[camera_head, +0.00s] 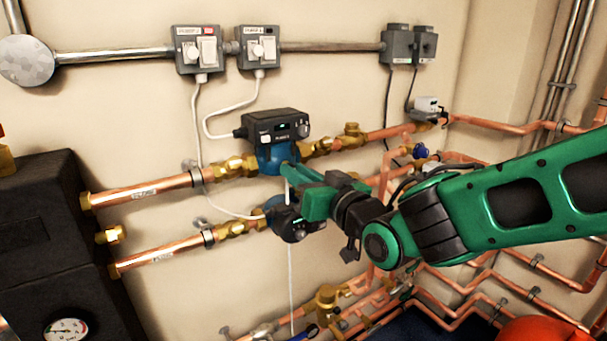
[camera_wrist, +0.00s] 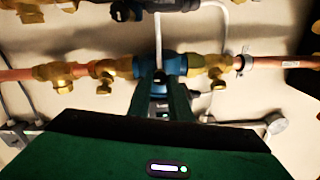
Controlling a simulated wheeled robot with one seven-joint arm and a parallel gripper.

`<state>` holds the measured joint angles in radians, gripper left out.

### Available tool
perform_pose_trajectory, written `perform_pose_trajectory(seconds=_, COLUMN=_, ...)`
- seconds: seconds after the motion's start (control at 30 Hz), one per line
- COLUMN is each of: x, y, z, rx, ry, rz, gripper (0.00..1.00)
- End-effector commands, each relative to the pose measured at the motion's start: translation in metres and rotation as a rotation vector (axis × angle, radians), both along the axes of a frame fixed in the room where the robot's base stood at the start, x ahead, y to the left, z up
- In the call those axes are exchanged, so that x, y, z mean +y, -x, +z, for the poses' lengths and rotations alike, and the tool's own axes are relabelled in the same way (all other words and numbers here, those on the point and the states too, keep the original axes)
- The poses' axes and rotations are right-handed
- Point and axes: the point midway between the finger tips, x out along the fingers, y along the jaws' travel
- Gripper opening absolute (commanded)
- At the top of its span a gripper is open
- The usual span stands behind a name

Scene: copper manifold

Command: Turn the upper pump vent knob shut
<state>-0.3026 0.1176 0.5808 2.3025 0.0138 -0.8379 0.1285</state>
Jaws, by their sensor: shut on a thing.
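The upper pump (camera_head: 274,125) has a black head with a small lit display and a blue body. It sits in the upper copper pipe between brass fittings. My gripper (camera_head: 288,172) is at the underside of its blue body, shut on a small part that the fingers cover. This part appears to be the vent knob; its turn angle cannot be seen. In the wrist view, the fingers (camera_wrist: 161,80) reach to the blue body (camera_wrist: 174,64), with brass fittings on both sides. The lower pump (camera_head: 291,220) is just below my gripper.
Two switch boxes (camera_head: 198,50) hang above, with white cables running down to the pumps. A black housing (camera_head: 40,235) stands at the left. Copper pipes and valves (camera_head: 328,300) crowd the area below. A red vessel (camera_head: 540,329) is at the lower right.

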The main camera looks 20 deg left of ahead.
Motion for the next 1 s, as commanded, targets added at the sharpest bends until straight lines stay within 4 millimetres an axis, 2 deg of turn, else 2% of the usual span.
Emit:
perform_pose_trajectory(seconds=0.03, x=-0.0014, y=-0.0062, z=0.0005, rx=-0.007, ry=0.004, rz=-0.012, gripper=0.0)
perform_pose_trajectory(seconds=0.37, x=0.0017, y=-0.0067, z=0.0007, rx=-0.116, ry=0.097, rz=-0.011, gripper=0.0)
perform_pose_trajectory(seconds=1.0, x=0.0011, y=-0.0071, z=0.0011, rx=-0.567, ry=0.481, rz=-0.013, gripper=0.0)
